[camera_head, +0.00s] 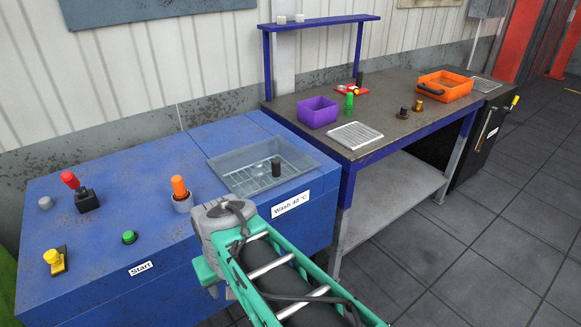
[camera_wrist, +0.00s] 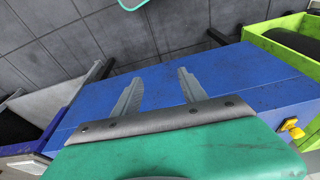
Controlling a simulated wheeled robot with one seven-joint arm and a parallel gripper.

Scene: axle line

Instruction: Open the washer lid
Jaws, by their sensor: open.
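The blue washer (camera_head: 110,232) stands at the left with a "Wash 40 °C" label (camera_head: 291,203) on its front right. A clear, see-through lid or tray (camera_head: 225,163) sits at its right end, over a wire rack. A dark knob-like piece (camera_head: 276,167) shows there; I cannot tell whether the lid is shut. My gripper's two grey fingers (camera_wrist: 160,84) are apart and empty in the wrist view, above a blue surface (camera_wrist: 230,85). In the head view my wrist is in front of the washer's front edge, and the fingers are hidden.
On the washer stand a red-topped lever (camera_head: 71,182), an orange-handled piece (camera_head: 179,188) in a cup, a green button (camera_head: 129,237) and a yellow switch (camera_head: 54,260). The bench (camera_head: 385,135) at the right holds a purple bin (camera_head: 317,112) and an orange bin (camera_head: 445,86). The floor at right is clear.

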